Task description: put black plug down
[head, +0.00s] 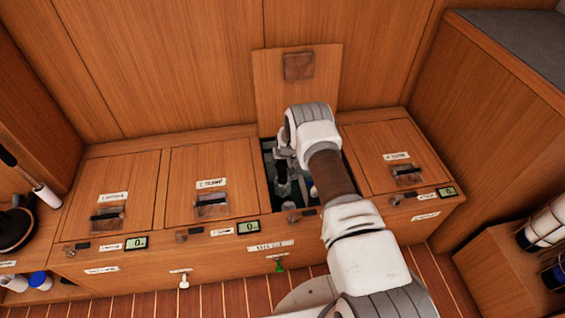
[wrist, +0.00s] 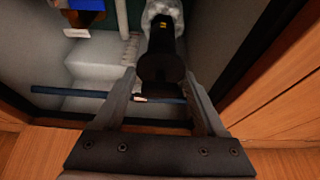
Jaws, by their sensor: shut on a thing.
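The black plug (wrist: 162,50) shows in the wrist view, a dark body with a small yellow mark, between the two fingers of my gripper (wrist: 160,76). My gripper is shut on it. In the head view my gripper (head: 284,165) reaches down into the open locker compartment (head: 268,185), and my arm hides part of that opening. The plug cannot be made out in the head view. A pale, translucent lump lies just beyond the plug in the wrist view.
The compartment's lid (head: 296,85) stands raised against the back wall. Closed lids lie at left (head: 210,185) and right (head: 395,157). Inside, a blue rod (wrist: 70,92) crosses below the fingers, and a blue-and-brown object (wrist: 85,12) sits upper left. A dark rim edges the opening at right.

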